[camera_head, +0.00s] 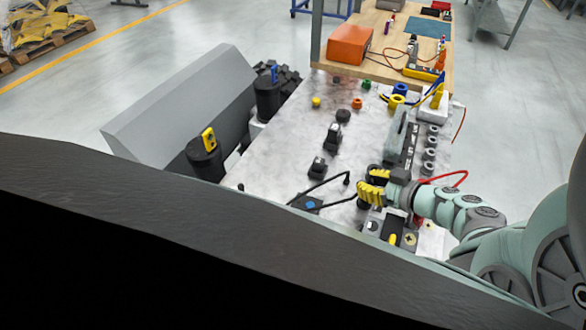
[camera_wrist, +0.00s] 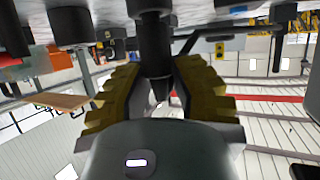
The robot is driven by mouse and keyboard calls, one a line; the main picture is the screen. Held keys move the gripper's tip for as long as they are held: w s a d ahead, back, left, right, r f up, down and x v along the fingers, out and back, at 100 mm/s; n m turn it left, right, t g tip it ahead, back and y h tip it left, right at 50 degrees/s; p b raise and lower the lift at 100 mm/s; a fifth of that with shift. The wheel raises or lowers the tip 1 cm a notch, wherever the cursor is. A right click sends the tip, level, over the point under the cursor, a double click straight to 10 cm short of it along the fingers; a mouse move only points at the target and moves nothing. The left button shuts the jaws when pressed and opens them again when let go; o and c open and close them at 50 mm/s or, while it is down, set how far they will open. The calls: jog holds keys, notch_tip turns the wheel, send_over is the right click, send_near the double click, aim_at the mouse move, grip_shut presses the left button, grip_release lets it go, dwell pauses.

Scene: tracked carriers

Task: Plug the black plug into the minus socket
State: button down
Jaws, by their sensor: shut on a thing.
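My gripper (camera_head: 368,194), with yellow ribbed fingers, is low over the front right of the light worktop. In the wrist view its fingers (camera_wrist: 158,90) close around a dark upright cylindrical piece (camera_wrist: 155,45), which looks like the black plug. The plug's tip and the socket beneath it are hidden in the head view. A dark cable (camera_head: 335,203) runs from a small box with a blue top towards the gripper. A socket panel (camera_head: 385,243) lies just in front of the gripper, with a cross-marked round socket (camera_head: 410,239). I cannot make out a minus mark.
A red cable (camera_head: 450,174) arcs right of the gripper. Black blocks (camera_head: 332,136) stand on the worktop (camera_head: 290,150), and a row of grey round parts (camera_head: 431,143) lines its right side. Two black cylinders (camera_head: 205,160) stand at left. The worktop's middle left is mostly clear.

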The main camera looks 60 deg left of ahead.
aim_at(370, 180)
jog(key=shift+f, duration=0.35)
jog(key=c, duration=0.8)
grip_release()
jog(key=shift+r, duration=0.1)
jog(key=shift+r, duration=4.9)
jog(key=shift+s, duration=0.1)
